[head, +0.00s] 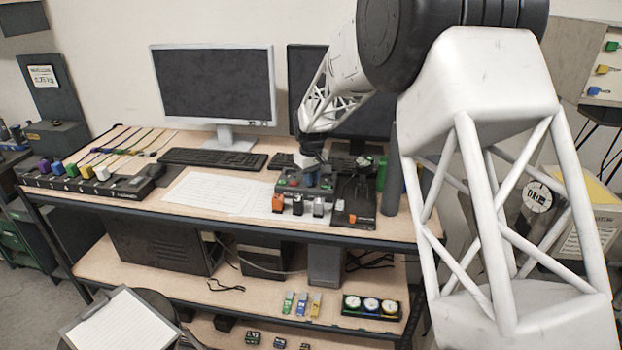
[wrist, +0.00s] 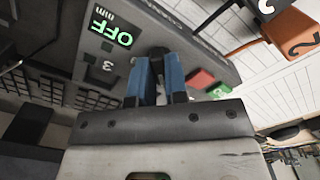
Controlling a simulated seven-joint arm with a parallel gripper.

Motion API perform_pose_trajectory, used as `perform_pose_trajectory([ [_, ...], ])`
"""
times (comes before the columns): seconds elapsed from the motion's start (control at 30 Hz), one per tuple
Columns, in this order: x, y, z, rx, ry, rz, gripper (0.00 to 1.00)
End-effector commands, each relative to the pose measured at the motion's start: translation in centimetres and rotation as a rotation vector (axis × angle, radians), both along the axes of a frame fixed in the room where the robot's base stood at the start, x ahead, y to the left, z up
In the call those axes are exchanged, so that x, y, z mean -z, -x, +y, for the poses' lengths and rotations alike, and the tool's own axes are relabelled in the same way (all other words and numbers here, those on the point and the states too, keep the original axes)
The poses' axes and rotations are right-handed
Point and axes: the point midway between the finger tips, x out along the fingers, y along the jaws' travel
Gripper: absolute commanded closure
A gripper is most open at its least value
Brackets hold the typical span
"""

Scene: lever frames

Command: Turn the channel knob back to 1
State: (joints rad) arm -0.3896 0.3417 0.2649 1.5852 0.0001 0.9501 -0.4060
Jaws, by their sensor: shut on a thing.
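My gripper (wrist: 160,62) is shut on a small black knob (wrist: 159,51) on the face of a grey control box. The blue fingers hide most of the knob, so I cannot tell where its pointer is. A mark "3" (wrist: 108,68) shows on the panel to its left. A green display (wrist: 110,27) reads "OFF" with "mm" beside it. A red button (wrist: 202,80) and a green button (wrist: 220,92) sit to the right of the fingers. In the head view the control box (head: 290,189) stands on the desk under my gripper (head: 309,172).
An orange block (head: 277,203) marked 2 in the wrist view (wrist: 292,35), and grey and white blocks, line the box's front. A black stand (head: 357,205) is close on the right. Keyboard (head: 213,159) and monitors stand behind. Papers (head: 208,193) lie left.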

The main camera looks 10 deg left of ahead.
Motion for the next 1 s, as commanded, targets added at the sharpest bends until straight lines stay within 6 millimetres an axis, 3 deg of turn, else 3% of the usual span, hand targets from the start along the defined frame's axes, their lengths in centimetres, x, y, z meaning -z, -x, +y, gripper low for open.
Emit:
perform_pose_trajectory([
  [0.37, -0.06, 0.00, -0.01, -0.006, 0.000, 0.000, 1.00],
  [0.4, -0.06, 0.00, -0.01, -0.006, 0.000, 0.000, 0.80],
  [0.53, -0.04, 0.00, -0.01, -0.006, 0.000, 0.000, 0.61],
  [1.0, -0.79, -0.04, 0.01, -0.005, -0.001, -0.002, 0.61],
])
